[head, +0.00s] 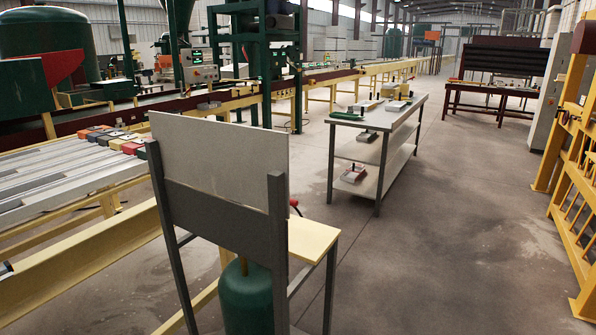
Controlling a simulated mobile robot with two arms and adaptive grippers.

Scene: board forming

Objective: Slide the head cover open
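Neither of my grippers is in view. I cannot tell which part is the head cover. A green machine frame (298,60) stands over the production line in the left half of the head view. A grey control box (200,66) with a small screen is to its left. A large pale panel (220,160), standing upright on a dark grey frame (277,225), is close in front and hides part of the line behind it.
A grey two-level workbench (400,125) with small items stands at the centre right. A yellow rack (580,200) lines the right edge. The floor between them (450,240) is clear.

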